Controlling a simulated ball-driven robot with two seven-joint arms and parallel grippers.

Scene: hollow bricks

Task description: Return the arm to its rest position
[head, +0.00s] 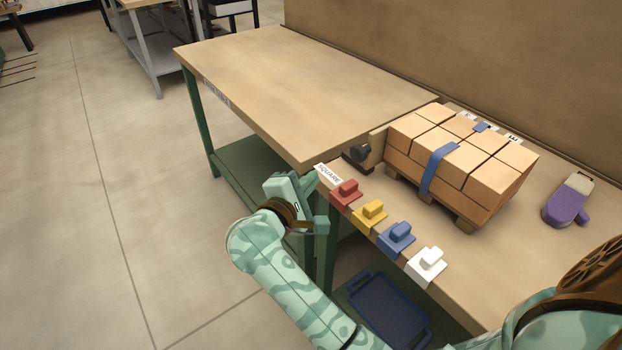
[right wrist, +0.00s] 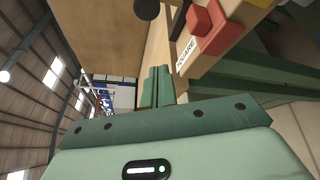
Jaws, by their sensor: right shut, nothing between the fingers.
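My right gripper (head: 321,222) is pale green and hangs at the near edge of the workbench, left of the red block (head: 346,193). In the right wrist view its two fingers (right wrist: 157,72) lie together with nothing between them. The red block also shows in the right wrist view (right wrist: 208,27), beside the label reading SQUARE. My right forearm reaches up from the bottom of the head view over the floor, in front of the bench. My left gripper is not in view.
Tan bricks (head: 480,165) with a blue strap (head: 438,168) sit on a small pallet on the workbench (head: 270,75). Yellow (head: 370,212), blue (head: 397,236) and white (head: 427,264) blocks line the near edge. A purple object (head: 566,203) lies right. A blue tray (head: 385,310) is below.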

